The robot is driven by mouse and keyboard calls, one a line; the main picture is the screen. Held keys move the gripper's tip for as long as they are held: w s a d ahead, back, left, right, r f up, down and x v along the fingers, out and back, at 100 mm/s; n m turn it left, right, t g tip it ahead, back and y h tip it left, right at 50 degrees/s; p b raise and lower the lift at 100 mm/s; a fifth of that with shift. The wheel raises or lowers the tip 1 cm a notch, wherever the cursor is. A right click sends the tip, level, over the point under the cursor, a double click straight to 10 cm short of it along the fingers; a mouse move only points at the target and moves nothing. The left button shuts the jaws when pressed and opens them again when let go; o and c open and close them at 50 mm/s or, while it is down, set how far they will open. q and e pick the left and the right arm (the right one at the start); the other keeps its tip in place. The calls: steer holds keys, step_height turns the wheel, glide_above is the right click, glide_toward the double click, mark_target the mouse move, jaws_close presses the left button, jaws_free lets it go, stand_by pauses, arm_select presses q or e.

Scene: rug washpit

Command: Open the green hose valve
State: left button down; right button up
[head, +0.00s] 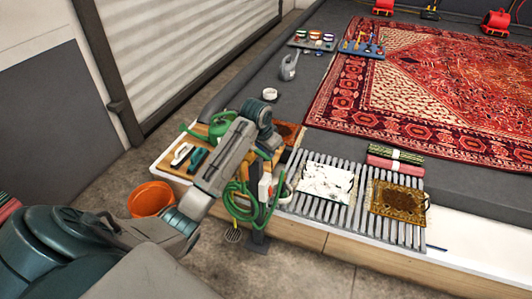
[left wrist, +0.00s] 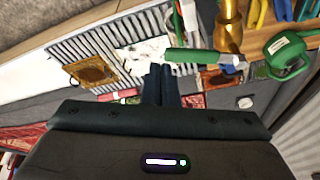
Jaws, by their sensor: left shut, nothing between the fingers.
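In the left wrist view a green lever-like bar (left wrist: 195,56) with a pale right end lies crosswise beside a brass fitting (left wrist: 229,28); it looks like the green hose valve's handle. My left gripper (left wrist: 161,84) is shut and empty, its fingertips close to the bar's left end; I cannot tell if they touch. In the head view my left wrist (head: 258,115) is above the hose post. A green hose (head: 240,203) hangs in loops on that post. I cannot make out the valve clearly there, as my arm covers part of the area. My right gripper is not in view.
A slatted grate (head: 332,211) holds a white cloth (head: 325,184) and a brown mat (head: 399,199). An orange bucket (head: 151,199) is on the floor. A red rug (head: 430,85) lies beyond.

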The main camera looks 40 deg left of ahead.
mark_target(259, 152)
arm_select(q)
steer(key=w+a+r, duration=0.4)
steer(key=w+r, duration=0.1)
step_height(259, 152, down, 9)
steer(key=p, duration=0.3)
steer(key=shift+s+r, duration=0.2)
steer(key=shift+s, duration=0.25)
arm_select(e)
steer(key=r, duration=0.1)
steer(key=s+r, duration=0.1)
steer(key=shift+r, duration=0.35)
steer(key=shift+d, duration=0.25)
arm_select(q)
steer(key=shift+s+h+p, duration=0.2)
steer(key=shift+h+p, duration=0.1)
steer(key=shift+p, duration=0.15)
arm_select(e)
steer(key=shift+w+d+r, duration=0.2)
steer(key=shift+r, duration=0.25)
